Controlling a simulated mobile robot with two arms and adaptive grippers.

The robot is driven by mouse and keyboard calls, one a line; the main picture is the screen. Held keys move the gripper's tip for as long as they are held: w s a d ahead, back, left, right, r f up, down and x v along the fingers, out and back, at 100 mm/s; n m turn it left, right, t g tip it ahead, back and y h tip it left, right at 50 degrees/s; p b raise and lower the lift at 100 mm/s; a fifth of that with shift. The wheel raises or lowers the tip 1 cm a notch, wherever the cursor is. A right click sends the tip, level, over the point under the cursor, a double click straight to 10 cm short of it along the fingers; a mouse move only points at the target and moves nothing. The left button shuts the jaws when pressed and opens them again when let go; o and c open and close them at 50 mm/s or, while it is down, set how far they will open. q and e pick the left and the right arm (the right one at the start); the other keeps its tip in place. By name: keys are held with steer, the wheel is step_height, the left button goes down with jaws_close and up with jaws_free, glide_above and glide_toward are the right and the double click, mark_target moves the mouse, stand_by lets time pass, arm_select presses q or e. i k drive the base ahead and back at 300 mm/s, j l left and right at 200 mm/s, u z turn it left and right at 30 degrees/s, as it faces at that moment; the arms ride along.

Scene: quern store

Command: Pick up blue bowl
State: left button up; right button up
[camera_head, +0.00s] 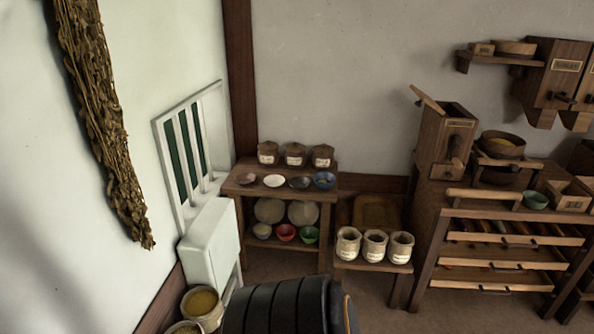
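The blue bowl (324,182) stands at the right end of a row of small bowls on the top of a low wooden shelf unit (326,198). It is upright and seems to have something in it, too small to tell what. A dark grey bowl (299,182) is just left of it, then a white bowl (274,181) and a brown one (246,179). Lidded pots (322,156) stand behind the row. Neither of my grippers is in view.
A dark ribbed rounded object (285,308) fills the bottom centre. Pale jars (375,245) on a low bench and a wooden drawer cabinet (435,240) stand right.

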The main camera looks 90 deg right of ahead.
mark_target(324, 181)
steer(key=z, duration=3)
steer(key=i+l, duration=0.3)
steer(key=i, duration=0.15)
steer(key=i+l, duration=0.25)
steer(key=i, duration=0.25)
steer(key=i+l, duration=0.3)
steer(key=i, duration=0.15)
steer(key=i+l, duration=0.3)
steer(key=i, duration=0.15)
